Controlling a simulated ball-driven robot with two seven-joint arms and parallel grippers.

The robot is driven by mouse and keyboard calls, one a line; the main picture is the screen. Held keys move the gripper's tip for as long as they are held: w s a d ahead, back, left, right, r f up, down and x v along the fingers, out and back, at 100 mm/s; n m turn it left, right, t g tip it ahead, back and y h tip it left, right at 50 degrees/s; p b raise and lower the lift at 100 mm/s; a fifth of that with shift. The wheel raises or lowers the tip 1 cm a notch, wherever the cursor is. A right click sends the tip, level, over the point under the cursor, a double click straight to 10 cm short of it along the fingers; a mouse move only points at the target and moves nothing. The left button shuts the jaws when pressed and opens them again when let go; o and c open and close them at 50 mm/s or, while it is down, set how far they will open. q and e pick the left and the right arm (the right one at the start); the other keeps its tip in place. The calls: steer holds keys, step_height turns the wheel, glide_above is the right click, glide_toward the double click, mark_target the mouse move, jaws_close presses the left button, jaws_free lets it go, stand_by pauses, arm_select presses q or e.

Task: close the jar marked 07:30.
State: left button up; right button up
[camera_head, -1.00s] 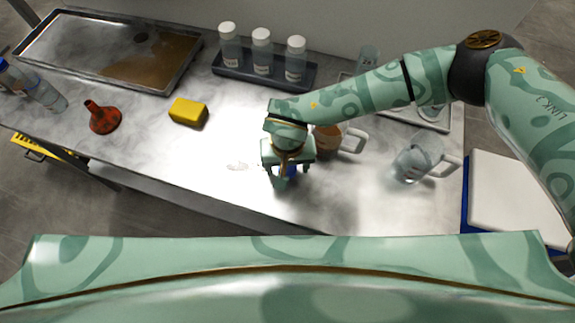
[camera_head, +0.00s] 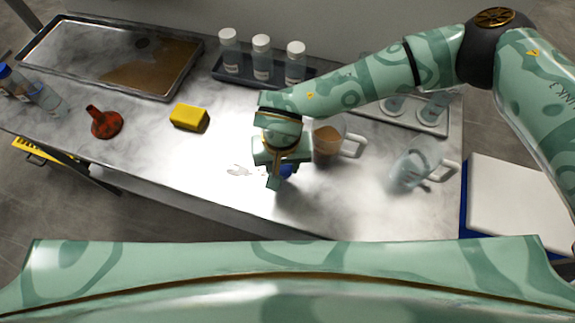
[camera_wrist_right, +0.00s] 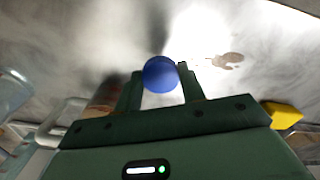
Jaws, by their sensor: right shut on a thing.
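My right gripper (camera_head: 274,182) points down over the front middle of the bench, its jaws shut on a round blue lid (camera_head: 287,170). The lid also shows between the fingertips in the right wrist view (camera_wrist_right: 160,74). Three white-capped jars (camera_head: 262,58) stand in a dark rack at the back; their labels are too small to read. Clear bottles (camera_head: 46,98) stand at the far left, one with a blue cap (camera_head: 4,70). I cannot tell which vessel is marked 07:30. My left gripper is not in view.
A beaker of brown liquid (camera_head: 327,142) stands close right of my right gripper, and a clear jug (camera_head: 408,168) further right. A yellow sponge (camera_head: 189,117), red funnel (camera_head: 104,122) and metal tray (camera_head: 60,42) lie left. The front middle bench is mostly clear, with a small spill (camera_head: 238,171).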

steer(key=s+a+r, duration=0.8)
steer(key=a, duration=0.1)
steer(key=shift+a+b, duration=0.3)
steer(key=shift+d+r, duration=0.1)
steer(key=w+d+r, duration=0.2)
steer(key=w+d, duration=0.2)
steer(key=d, duration=0.3)
steer(key=w+d+r, duration=0.1)
steer(key=w+d, duration=0.4)
steer(key=d, duration=0.3)
steer(key=d+r, duration=0.2)
steer(key=d, duration=0.6)
steer(key=d+r+m, duration=0.1)
steer(key=d+r, duration=0.2)
steer(key=d, duration=0.4)
steer(key=shift+d+r, duration=0.15)
steer(key=shift+d, duration=0.25)
